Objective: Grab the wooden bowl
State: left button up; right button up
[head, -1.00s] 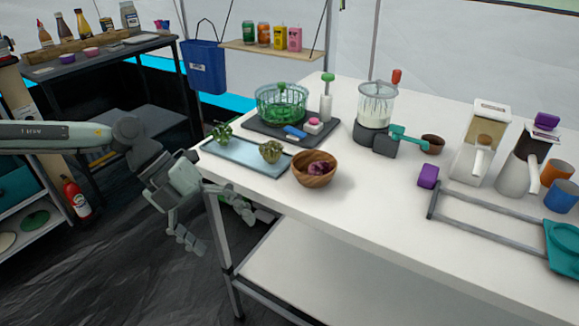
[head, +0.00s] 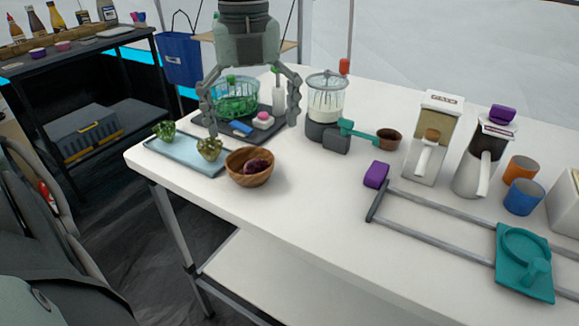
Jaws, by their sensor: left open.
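The wooden bowl (head: 245,180) stands upright on the white table (head: 330,218) near its front left edge. A dark purple-red item (head: 256,166) lies inside it. My left gripper (head: 252,127) points down with its two fingers spread wide and nothing between them. It appears above and behind the bowl in the picture, in front of the green basket, and does not touch the bowl. My right gripper is not in view.
A blue-grey tray (head: 187,160) with green vegetables lies just left of the bowl. Behind are a green basket (head: 235,105), a dark mat and a blender (head: 325,105). A purple block (head: 376,174) and metal rails (head: 440,240) lie right.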

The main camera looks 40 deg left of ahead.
aim_at(250, 159)
pick_arm(q)
jog(key=f, duration=0.5)
jog(key=s+f, duration=0.1)
jog(key=f, duration=0.1)
jog(key=shift+a+f+p, duration=0.3)
jog(key=shift+f, duration=0.05)
jog(key=shift+c, duration=0.4)
jog(key=c, duration=1.2)
